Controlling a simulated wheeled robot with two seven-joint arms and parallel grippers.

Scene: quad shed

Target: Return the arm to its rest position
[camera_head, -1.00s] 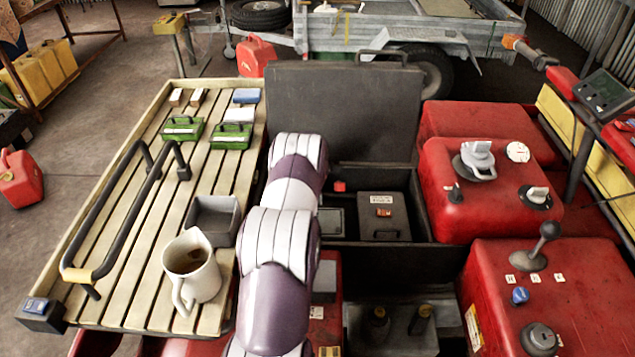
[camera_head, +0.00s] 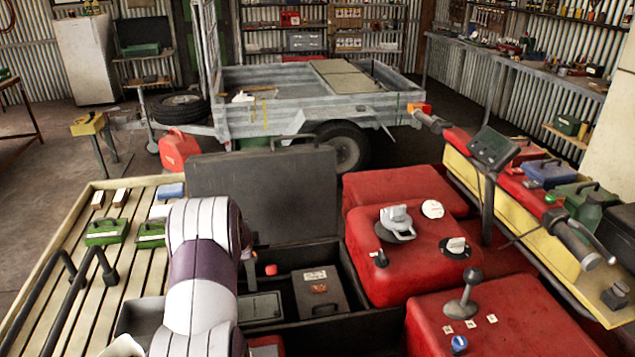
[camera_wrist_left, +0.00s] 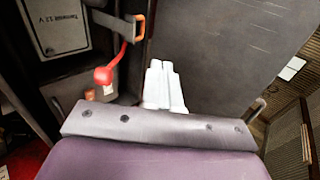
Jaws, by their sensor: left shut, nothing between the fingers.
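My left arm, white and purple, rises from the bottom of the head view in front of the left part of the open black box (camera_head: 385,305). Its hand is mostly hidden behind the forearm there. In the left wrist view my left gripper (camera_wrist_left: 163,85) shows white fingers closed together, with nothing between them. The box's dark raised lid (camera_wrist_left: 215,45) lies behind the fingers, and it also stands upright in the head view (camera_head: 270,190). A red knob (camera_wrist_left: 104,75) and a grey battery (camera_wrist_left: 62,28) are to the left of the fingers. My right gripper is not in view.
A slatted rack (camera_head: 60,235) with green boxes (camera_head: 105,231) is at left. Red tanks (camera_head: 420,240) with a lever are at right. A red jerrycan (camera_head: 178,150) and a grey trailer (camera_head: 300,105) stand behind the lid. Open floor shows at far left.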

